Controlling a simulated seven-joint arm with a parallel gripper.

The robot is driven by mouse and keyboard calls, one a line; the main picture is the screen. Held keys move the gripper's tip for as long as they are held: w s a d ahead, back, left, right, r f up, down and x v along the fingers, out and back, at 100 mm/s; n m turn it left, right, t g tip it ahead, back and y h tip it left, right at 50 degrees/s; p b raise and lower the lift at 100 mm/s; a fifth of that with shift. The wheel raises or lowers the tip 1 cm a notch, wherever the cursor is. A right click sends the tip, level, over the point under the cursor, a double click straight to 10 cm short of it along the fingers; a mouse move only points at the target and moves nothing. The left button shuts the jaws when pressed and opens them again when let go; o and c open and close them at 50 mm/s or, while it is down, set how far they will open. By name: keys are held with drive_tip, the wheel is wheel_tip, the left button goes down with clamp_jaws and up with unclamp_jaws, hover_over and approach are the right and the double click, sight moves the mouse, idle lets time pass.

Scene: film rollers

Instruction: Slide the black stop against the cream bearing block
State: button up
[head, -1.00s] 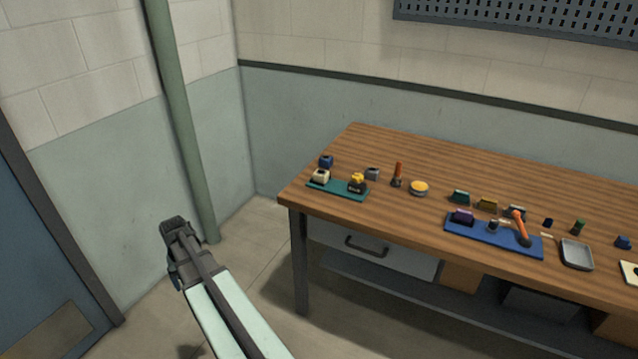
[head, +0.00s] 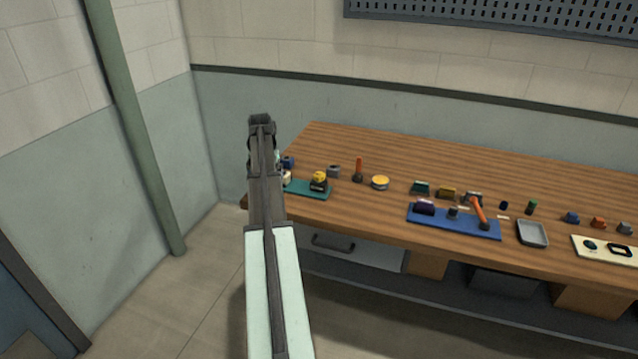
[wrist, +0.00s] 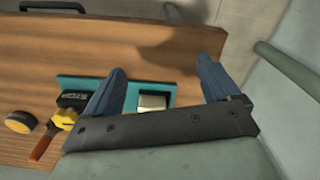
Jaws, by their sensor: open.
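The black stop (head: 318,187) has a yellow top and sits on the teal plate (head: 308,193) near the table's left end. The stop also shows in the wrist view (wrist: 73,99), with white lettering on it. The cream bearing block (head: 287,177) is mostly hidden behind my arm in the head view. In the wrist view the cream block (wrist: 152,103) shows between my fingers, apart from the stop. My gripper (head: 260,119) is open and empty. In the wrist view my gripper's fingers (wrist: 160,65) are spread; the left one overlaps the plate between stop and block.
Further right are a blue tray (head: 470,228) with parts and a grey dish (head: 532,234). The table's back is clear.

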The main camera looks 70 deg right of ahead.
sight(319, 182)
drive_tip(key=s+d+r+m, duration=0.2)
drive_tip(key=s+d+r, duration=0.2)
drive_tip(key=s+d, duration=0.3)
drive_tip(key=s+d+r+m, duration=0.1)
drive_tip(key=s+d+r, duration=0.35)
drive_tip(key=s, duration=0.35)
wheel_tip(319, 182, down, 14)
drive_tip(key=shift+a+r, duration=0.1)
drive_tip(key=shift+r, duration=0.05)
drive_tip(key=shift+c, duration=0.2)
